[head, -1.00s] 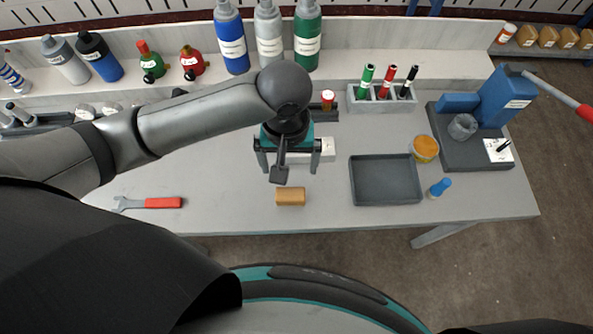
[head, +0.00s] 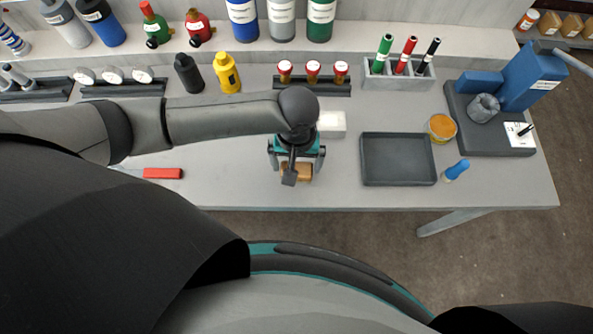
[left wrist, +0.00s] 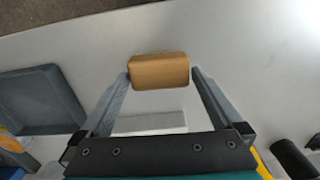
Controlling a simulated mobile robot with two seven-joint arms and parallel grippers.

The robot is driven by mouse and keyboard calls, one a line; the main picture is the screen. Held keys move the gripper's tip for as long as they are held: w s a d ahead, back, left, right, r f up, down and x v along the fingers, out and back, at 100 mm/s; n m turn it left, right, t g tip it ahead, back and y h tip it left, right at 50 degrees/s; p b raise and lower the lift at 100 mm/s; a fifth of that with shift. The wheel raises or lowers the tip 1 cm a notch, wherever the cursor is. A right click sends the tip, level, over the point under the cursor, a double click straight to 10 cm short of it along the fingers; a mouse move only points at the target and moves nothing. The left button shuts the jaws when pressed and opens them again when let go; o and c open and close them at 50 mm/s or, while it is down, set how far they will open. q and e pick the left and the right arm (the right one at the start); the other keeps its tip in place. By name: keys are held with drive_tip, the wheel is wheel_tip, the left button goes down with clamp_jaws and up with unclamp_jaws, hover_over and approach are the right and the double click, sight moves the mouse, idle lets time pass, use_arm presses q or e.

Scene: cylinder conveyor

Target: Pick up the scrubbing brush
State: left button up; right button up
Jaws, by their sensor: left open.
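The scrubbing brush, a tan-brown block (head: 306,172), lies on the grey table near its front edge. In the left wrist view the brush (left wrist: 160,71) sits between the fingertips. My left gripper (head: 297,170) is over the brush, pointing down, with its fingers at either end of it. In the left wrist view the gripper (left wrist: 162,76) is open, its fingertips close to the brush's two ends; I cannot tell if they touch. In the head view the gripper hides part of the brush. My right gripper is not in view.
A white box (head: 332,122) stands just behind the gripper. A dark empty tray (head: 397,180) is to the right, with a blue-handled item (head: 457,170) beside it. A red-handled wrench (head: 163,173) lies left. Bottles and racks line the back.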

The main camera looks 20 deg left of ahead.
sight(297, 166)
use_arm(q)
drive_tip(key=shift+f, duration=0.8)
drive_tip(key=shift+c, duration=0.4)
drive_tip(key=c, duration=1)
drive_tip(key=shift+r, duration=0.15)
wheel_tip(297, 166, up, 20)
drive_tip(key=p, duration=0.6)
